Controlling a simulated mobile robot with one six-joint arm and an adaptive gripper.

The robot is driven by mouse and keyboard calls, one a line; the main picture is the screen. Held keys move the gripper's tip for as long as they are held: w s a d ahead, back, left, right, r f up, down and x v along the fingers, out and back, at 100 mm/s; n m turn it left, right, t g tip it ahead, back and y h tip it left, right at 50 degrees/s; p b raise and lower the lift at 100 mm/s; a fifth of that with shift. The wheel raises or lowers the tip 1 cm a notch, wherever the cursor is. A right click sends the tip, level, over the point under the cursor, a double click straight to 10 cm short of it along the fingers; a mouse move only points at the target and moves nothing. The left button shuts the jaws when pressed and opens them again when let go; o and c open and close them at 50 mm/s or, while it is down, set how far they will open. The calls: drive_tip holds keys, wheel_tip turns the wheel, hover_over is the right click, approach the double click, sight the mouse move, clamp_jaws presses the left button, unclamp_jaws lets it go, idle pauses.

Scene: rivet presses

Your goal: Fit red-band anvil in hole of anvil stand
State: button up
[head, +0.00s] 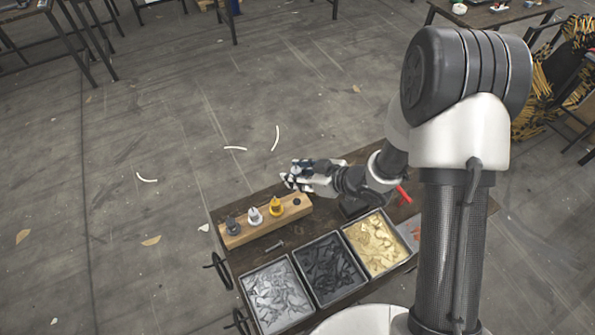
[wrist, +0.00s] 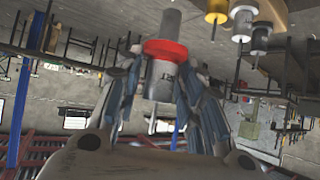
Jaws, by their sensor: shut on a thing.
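The wooden anvil stand (head: 262,229) lies along the far left of the table. A grey anvil (head: 232,224), a white anvil (head: 254,215) and a yellow-band anvil (head: 276,206) stand in it, with a dark round spot, apparently the open hole (head: 297,202), at its right end. My gripper (head: 290,181) is beyond that right end. In the wrist view it is shut on the grey cylindrical red-band anvil (wrist: 165,50), whose narrower end sticks out past the fingers. The stand (wrist: 272,14) and its anvils show at upper right there, apart from the held anvil.
Three trays stand along the table's front: one with silvery pieces (head: 275,296), one with dark pieces (head: 327,268), one with golden pieces (head: 376,244). A small bolt-like part (head: 275,246) lies between stand and trays. A red object (head: 404,194) is beside my arm.

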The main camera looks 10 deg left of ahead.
sight(298, 195)
drive_tip(key=shift+r, duration=0.1)
idle(0.4)
drive_tip(key=shift+f+b, duration=4.2)
drive_tip(key=shift+f, duration=1.55)
drive_tip(key=o, duration=1.4)
drive_tip(key=shift+d, duration=0.1)
drive_tip(key=shift+c, duration=0.2)
drive_tip(key=v, duration=1.2)
drive_tip(key=shift+w+d+r, duration=0.1)
